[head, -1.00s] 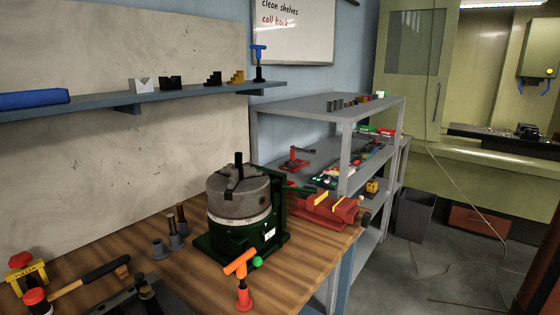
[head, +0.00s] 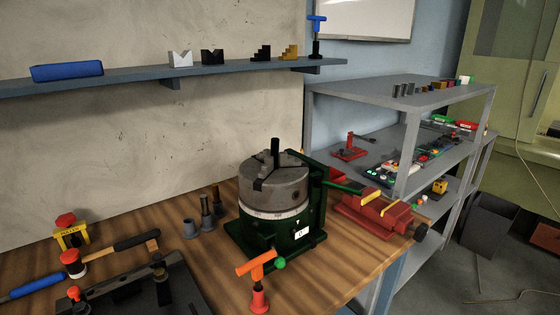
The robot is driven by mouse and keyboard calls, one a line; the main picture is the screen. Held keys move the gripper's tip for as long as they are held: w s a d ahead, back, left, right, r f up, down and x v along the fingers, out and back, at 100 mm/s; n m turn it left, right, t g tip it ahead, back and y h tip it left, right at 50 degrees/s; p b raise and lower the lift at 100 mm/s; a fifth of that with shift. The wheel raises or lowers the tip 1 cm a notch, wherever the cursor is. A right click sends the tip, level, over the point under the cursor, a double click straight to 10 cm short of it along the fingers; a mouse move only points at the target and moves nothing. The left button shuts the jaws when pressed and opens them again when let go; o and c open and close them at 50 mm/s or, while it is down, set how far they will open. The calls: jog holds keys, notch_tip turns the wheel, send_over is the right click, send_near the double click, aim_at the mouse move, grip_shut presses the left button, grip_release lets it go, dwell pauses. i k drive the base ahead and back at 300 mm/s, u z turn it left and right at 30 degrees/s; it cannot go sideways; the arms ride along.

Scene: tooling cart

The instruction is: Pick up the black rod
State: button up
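A black rod (head: 275,152) stands upright in the middle of the grey chuck (head: 274,188) on a green rotary table (head: 283,238). The rotary table sits on the wooden bench. The rod's upper part shows above the chuck jaws; its lower end is hidden in the chuck. My gripper is not in view.
A red vise (head: 375,211) stands right of the rotary table. An orange-handled tool (head: 258,280) stands in front, and grey tool holders (head: 207,215) stand to the left. A hammer (head: 110,252) lies at far left. A wall shelf (head: 130,84) runs behind; a grey shelving unit (head: 410,93) is at right.

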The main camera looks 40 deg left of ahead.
aim_at(275, 142)
jog(key=u, duration=1.25)
jog(key=i, duration=0.5)
jog(key=u, duration=0.05)
jog(key=k, duration=0.5)
jog(key=u, duration=0.15)
